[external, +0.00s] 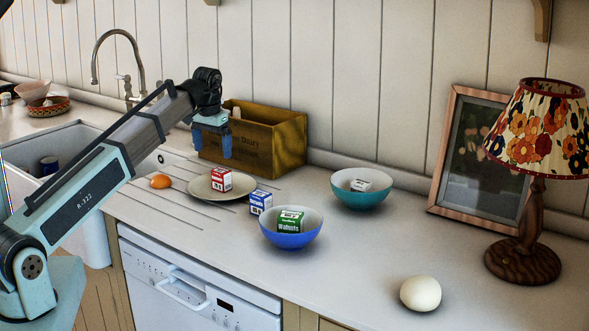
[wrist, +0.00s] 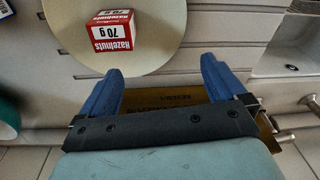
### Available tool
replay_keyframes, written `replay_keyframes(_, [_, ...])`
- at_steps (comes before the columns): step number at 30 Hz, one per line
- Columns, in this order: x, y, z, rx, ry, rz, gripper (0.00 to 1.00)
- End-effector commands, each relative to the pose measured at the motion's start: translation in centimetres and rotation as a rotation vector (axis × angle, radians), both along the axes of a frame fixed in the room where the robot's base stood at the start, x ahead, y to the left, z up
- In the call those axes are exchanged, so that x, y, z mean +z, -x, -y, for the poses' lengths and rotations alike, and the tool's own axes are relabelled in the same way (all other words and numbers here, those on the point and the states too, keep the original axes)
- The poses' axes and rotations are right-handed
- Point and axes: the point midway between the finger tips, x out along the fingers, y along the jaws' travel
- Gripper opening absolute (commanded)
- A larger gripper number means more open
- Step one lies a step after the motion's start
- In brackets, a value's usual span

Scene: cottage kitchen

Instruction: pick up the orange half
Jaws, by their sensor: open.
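The orange half (external: 160,181) lies on the grooved drainboard in the external view, left of the cream plate and close to my arm. It does not show in the wrist view. My gripper (external: 211,150) is above the counter, in front of the wooden crate and to the upper right of the orange half, well apart from it. Its blue fingers point down and are open, with nothing between them. In the wrist view the open fingers of my gripper (wrist: 162,70) frame bare counter and part of the crate.
A cream plate (external: 240,190) holds a red hazelnuts box (wrist: 112,33). A blue box (external: 260,202), a blue bowl (external: 290,240) with a green walnuts box, and a teal bowl (external: 360,200) stand rightward. The wooden crate (external: 265,140) is behind; the sink (external: 80,150) is left.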

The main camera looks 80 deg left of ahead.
Motion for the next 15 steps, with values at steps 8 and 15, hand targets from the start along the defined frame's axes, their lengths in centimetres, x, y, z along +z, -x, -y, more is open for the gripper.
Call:
replay_keyframes(8, [-1.0, 11.0, -1.5, 0.048, 0.075, -0.023, 0.98])
replay_keyframes(15, [-1.4, 15.5, -1.8, 0.063, 0.111, -0.027, 0.98])
